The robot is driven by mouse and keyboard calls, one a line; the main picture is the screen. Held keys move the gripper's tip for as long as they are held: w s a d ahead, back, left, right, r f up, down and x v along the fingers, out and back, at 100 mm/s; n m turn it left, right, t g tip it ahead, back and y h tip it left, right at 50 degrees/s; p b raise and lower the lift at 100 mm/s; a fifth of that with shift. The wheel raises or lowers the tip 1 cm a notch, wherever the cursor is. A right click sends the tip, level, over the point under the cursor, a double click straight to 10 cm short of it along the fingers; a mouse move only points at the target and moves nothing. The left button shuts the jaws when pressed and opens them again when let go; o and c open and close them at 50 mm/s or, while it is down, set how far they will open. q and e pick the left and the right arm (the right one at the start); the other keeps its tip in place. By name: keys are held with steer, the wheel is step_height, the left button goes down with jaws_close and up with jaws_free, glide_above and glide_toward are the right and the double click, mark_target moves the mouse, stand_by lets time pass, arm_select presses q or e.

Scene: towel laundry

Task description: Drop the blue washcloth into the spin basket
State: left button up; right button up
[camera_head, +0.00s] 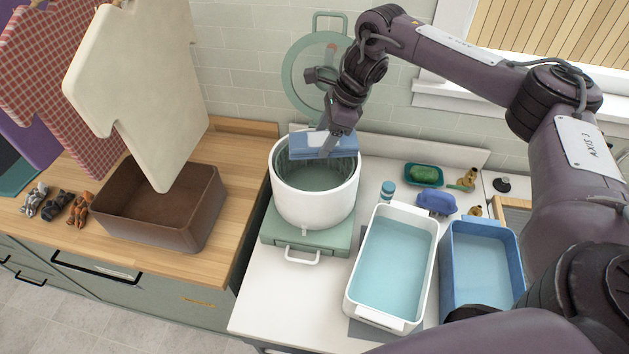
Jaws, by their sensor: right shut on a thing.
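The blue washcloth (307,143) is folded and held flat over the back part of the spin basket's opening. My right gripper (328,149) is shut on the washcloth, with its fingers pointing down. The spin basket (315,178) is a grey liner inside a round white tub (306,204), and its visible inside looks empty. The washcloth hides the basket's back rim, and I cannot tell whether it touches the rim. The green round lid (288,80) stands open behind the tub. My left gripper is not in view.
A white basin (352,285) and a blue basin (517,262), both with water, stand right of the tub. A small blue-capped bottle (387,191), a blue brush-like item (437,203) and a green soap dish (423,174) lie behind them. A brown bin (140,228) and hanging cloths (140,85) are at the left.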

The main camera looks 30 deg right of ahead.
steer(key=o, duration=1.2)
steer(key=shift+d+r+b, duration=0.15)
steer(key=shift+r+b, duration=0.15)
steer(key=b+v, duration=0.1)
steer(key=v, duration=0.5)
steer(key=shift+s+d+r, duration=0.1)
steer(key=shift+d+r, duration=0.05)
steer(key=shift+r, duration=0.45)
steer(key=shift+f, duration=0.1)
